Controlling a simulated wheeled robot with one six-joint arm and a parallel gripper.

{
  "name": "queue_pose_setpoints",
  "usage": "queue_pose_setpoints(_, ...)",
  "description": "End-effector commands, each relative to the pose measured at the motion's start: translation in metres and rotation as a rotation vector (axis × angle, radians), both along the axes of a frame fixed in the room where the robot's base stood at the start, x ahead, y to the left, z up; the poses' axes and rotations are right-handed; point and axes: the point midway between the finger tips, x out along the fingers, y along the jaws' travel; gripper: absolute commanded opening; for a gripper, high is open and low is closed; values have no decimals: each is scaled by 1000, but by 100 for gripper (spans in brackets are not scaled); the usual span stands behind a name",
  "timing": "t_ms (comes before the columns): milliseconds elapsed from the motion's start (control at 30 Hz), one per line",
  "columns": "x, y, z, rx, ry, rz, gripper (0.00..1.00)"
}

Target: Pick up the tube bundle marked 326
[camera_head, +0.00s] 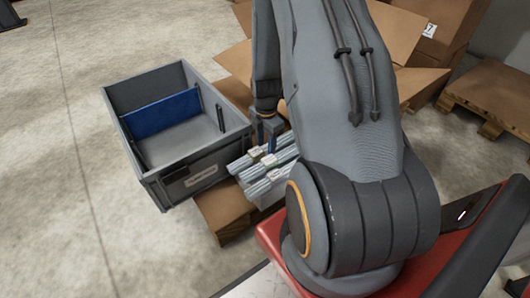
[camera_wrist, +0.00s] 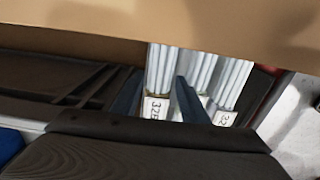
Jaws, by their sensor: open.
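Several bundles of pale grey tubes with white labels (camera_head: 262,171) lie side by side below my gripper (camera_head: 264,150). In the wrist view, one bundle (camera_wrist: 159,70) shows between the two dark blue fingers of my gripper (camera_wrist: 156,82). Its label (camera_wrist: 155,108) reads 32 and a last digit that could be 5 or 6. Another bundle (camera_wrist: 233,84) lies to the right, outside the fingers, its label (camera_wrist: 224,118) starting with 32. My gripper is open, with its fingers at the bundles. I cannot tell whether they touch. My arm hides part of the row.
A grey crate (camera_head: 158,178) with a blue panel (camera_head: 161,114) stands left of the bundles. Cardboard boxes (camera_head: 395,32) stand close behind my arm, and cardboard (camera_wrist: 220,22) crosses the top of the wrist view. A wooden pallet (camera_head: 490,88) is at right. The floor at left is clear.

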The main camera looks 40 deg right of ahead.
Motion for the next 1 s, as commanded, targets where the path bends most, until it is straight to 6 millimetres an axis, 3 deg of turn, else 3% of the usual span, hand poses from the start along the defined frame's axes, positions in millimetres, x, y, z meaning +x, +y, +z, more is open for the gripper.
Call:
queue_pose_setpoints(233, 1, 0, -2, -1, -2, 0, 40)
queue_pose_setpoints(433, 1, 0, -2, -1, -2, 0, 7)
queue_pose_setpoints(767, 0, 0, 0, -1, -2, 0, 5)
queue_pose_setpoints(1000, -3, -1, 15, -2, -4, 0, 5)
